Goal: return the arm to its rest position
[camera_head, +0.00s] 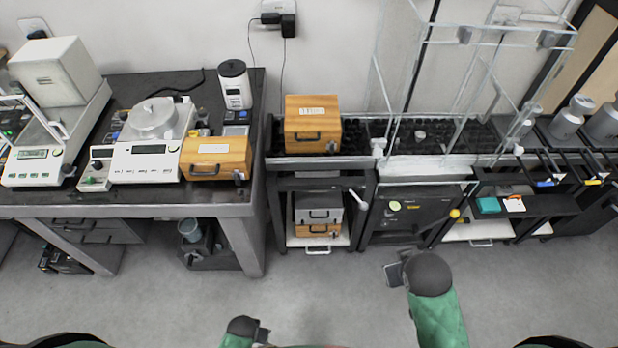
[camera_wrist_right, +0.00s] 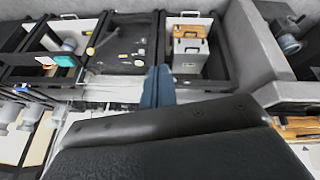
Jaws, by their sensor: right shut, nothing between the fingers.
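In the head view my right arm comes up from the bottom edge with a green sleeve and a dark rounded joint. My right gripper (camera_head: 393,273) is over the grey floor, in front of the black cabinet and apart from it. In the right wrist view the fingers of my right gripper (camera_wrist_right: 158,88) are together, with nothing between them. My left arm shows only a little at the bottom edge. Its gripper (camera_head: 262,335) is small and partly cut off, so its jaws cannot be made out.
A dark table (camera_head: 180,84) at the left bears balances and a wooden box (camera_head: 215,157). Another wooden box (camera_head: 312,124) stands on the middle bench. A clear-walled frame (camera_head: 470,42) stands to its right. The black cabinet (camera_head: 410,215) is below. The floor (camera_head: 330,285) between is clear.

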